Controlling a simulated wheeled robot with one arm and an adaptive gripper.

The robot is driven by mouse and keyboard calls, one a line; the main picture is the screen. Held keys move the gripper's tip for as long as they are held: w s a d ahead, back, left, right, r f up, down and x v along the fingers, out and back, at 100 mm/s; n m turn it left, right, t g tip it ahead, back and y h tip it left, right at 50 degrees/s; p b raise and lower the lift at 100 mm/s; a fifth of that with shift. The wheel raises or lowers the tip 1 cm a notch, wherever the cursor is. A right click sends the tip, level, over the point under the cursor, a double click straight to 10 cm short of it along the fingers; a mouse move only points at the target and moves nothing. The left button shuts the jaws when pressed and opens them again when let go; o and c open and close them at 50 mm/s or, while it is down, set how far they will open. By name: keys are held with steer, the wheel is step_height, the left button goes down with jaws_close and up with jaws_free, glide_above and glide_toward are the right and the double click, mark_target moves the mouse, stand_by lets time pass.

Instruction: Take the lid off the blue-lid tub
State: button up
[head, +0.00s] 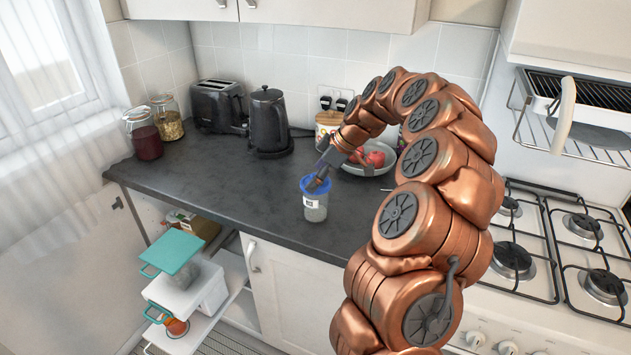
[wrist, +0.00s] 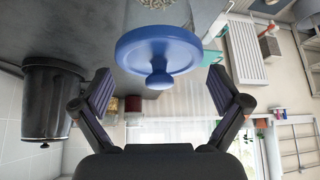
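The blue-lid tub (head: 315,208) stands upright on the dark counter near its front edge, a clear container with a pale label. Its round blue lid (head: 312,187) is on top. The wrist view is upside down, and there the lid (wrist: 158,52) shows with a small round knob (wrist: 159,80) pointing toward my gripper. My gripper (head: 321,178) is at the lid in the head view, coming down at a slant and partly covering it. In the wrist view its two fingers are wide apart, one on either side of the knob, with clear gaps and nothing between them held.
A black kettle (head: 268,122), a toaster (head: 218,107) and two glass jars (head: 145,140) stand behind to the left. A bowl of red fruit (head: 377,160) is close right of my gripper. The hob (head: 522,262) is far right. Counter left of the tub is clear.

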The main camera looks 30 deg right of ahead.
steer(key=c, duration=0.9)
steer(key=shift+s, duration=0.1)
steer(key=shift+f, duration=0.1)
steer(key=shift+c, duration=0.2)
